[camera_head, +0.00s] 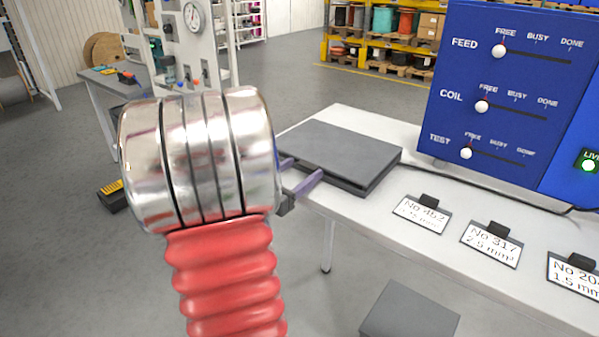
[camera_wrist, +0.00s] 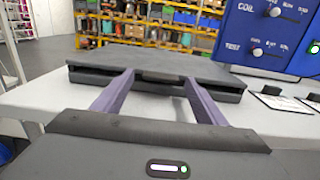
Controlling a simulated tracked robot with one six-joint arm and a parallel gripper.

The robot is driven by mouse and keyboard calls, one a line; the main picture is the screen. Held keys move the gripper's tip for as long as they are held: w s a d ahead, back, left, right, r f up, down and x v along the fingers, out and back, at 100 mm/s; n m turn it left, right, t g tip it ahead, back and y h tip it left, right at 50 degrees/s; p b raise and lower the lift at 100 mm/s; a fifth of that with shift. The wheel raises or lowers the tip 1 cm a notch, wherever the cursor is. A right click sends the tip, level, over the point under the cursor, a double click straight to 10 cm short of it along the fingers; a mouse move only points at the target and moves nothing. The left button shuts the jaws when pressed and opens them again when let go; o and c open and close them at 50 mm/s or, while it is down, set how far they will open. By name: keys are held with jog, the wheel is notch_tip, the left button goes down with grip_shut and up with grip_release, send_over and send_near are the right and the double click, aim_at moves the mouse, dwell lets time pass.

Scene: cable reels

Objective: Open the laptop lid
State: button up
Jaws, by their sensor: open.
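The laptop (camera_head: 340,154) is dark grey and lies shut on the white table (camera_head: 375,126), near its left end. In the wrist view the laptop (camera_wrist: 150,62) is straight ahead, its lid down with a dark gap between lid and base along the near edge. A notch shows at the middle of that edge. My gripper (camera_head: 303,174) is at the laptop's near left edge, partly hidden behind my arm. In the wrist view my gripper (camera_wrist: 155,78) has its two purple fingers apart, one on each side of the notch, with nothing between them. Whether the fingertips touch the laptop I cannot tell.
A blue panel (camera_head: 520,80) with several sliders stands on the table behind and right of the laptop. Several label cards (camera_head: 422,215) stand along the table to the right. A grey box-like top (camera_head: 410,312) shows below the table's front. A cable runs behind the cards.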

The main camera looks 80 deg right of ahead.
jog(key=shift+s+d, duration=0.15)
jog(key=shift+d, duration=0.1)
jog(key=shift+c, duration=0.3)
jog(key=c, duration=1.4)
jog(key=shift+a, duration=0.15)
jog(key=shift+c, duration=0.3)
jog(key=shift+r, duration=0.15)
